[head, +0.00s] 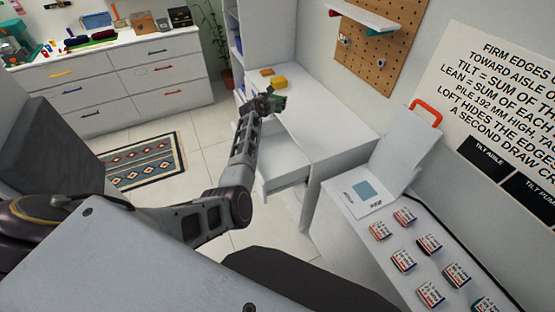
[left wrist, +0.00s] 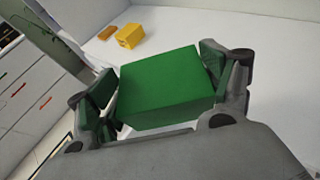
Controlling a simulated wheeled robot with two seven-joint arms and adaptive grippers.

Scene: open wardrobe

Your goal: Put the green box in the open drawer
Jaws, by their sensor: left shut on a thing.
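The green box (left wrist: 165,82) is held between the two fingers of my left gripper (left wrist: 168,90) in the left wrist view. In the head view, my left gripper (head: 266,104) is shut on the green box (head: 279,101), above the white desk's left side; the arm partly hides the box. The open drawer (head: 281,170) sticks out from the desk's left side, below and nearer than the gripper. My forearm hides part of the drawer. My right gripper is not in view.
A yellow block (head: 279,83) and an orange block (head: 267,72) lie on the white desk (head: 325,125) beyond the gripper. The desk's middle is clear. Several small labelled boxes (head: 404,260) lie on a white surface at the right. A drawer cabinet (head: 115,80) stands at the back left.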

